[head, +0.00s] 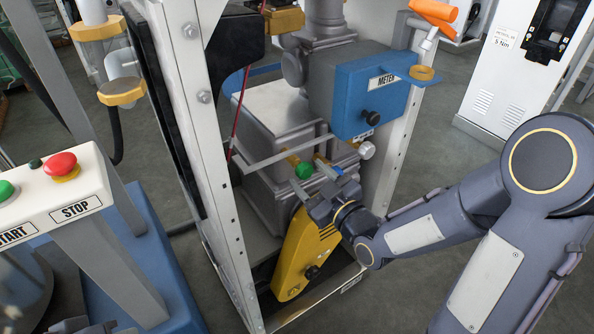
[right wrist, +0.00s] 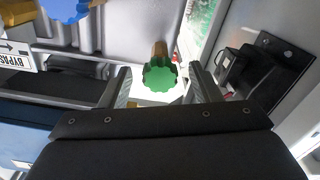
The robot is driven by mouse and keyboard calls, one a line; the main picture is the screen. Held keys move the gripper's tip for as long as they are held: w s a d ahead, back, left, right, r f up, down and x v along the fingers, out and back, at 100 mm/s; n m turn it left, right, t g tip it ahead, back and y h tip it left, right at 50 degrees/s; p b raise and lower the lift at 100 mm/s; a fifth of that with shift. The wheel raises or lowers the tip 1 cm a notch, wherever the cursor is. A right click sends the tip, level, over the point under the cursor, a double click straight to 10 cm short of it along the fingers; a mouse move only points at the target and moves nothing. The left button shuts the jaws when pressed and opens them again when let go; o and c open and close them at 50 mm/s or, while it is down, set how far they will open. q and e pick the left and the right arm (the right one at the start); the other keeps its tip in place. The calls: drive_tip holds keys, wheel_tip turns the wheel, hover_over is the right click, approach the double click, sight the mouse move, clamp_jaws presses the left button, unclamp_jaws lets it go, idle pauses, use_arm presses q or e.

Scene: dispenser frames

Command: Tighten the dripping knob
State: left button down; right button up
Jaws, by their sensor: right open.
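A green knob (head: 303,170) on a brass stem sits on the front of the dispenser, below the blue METER box. A blue knob (head: 336,170) and a pale grey knob (head: 366,150) sit to its right. My right gripper (head: 312,186) is open just in front of the green knob. In the right wrist view the green knob (right wrist: 160,76) appears between the spread fingers, with gaps on both sides. A blue knob (right wrist: 66,8) is at the top left there. I cannot make out a drip. Part of my left gripper (head: 88,327) seems to show at the bottom edge.
A black knob (head: 373,117) is on the METER box (head: 345,92). The upright frame posts (head: 205,130) flank the dispenser, and a bar crosses close to the knobs. A yellow cover (head: 303,255) is below. The START/STOP panel (head: 65,205) stands at left.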

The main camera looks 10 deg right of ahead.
sight(306, 176)
drive_tip(key=shift+x, duration=2.2)
drive_tip(key=c, duration=1)
drive_tip(key=shift+f+m+b, duration=0.2)
drive_tip(key=shift+m+b, duration=1.1)
drive_tip(key=shift+b, duration=0.1)
drive_tip(key=m+b, duration=0.1)
drive_tip(key=m, duration=0.1)
drive_tip(key=shift+m+b, duration=0.4)
drive_tip(key=m+b, duration=0.1)
drive_tip(key=m, duration=0.2)
drive_tip(key=shift+s+a+r+b, duration=0.1)
drive_tip(key=shift+a+b, duration=0.05)
drive_tip(key=shift+b, duration=0.15)
drive_tip(key=shift+r+m+b, duration=0.1)
drive_tip(key=shift+m+b, duration=0.4)
drive_tip(key=shift+m, duration=1.2)
